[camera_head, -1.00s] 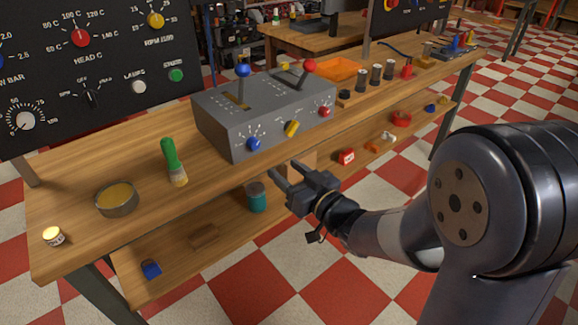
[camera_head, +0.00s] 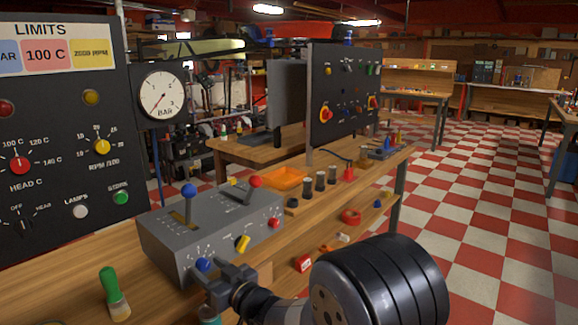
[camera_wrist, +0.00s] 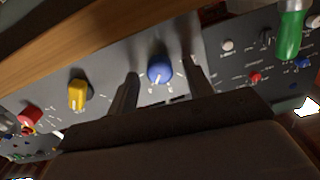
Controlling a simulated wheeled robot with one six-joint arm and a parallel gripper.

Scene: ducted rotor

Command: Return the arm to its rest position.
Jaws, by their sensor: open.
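My gripper (camera_head: 222,284) is in front of the grey control box (camera_head: 165,240), near its blue knob (camera_head: 203,265). In the wrist view my gripper (camera_wrist: 162,88) is open, its two fingers apart, and the blue knob (camera_wrist: 160,70) shows between them. Nothing is held. I cannot tell from these views whether a finger touches the knob. My arm comes in from the bottom of the head view, with its large dark joint at the lower right.
The box also carries a yellow knob (camera_head: 243,243), a red knob (camera_head: 274,223) and two levers. An orange tray (camera_head: 284,178) lies further back. The checkered floor at right is clear.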

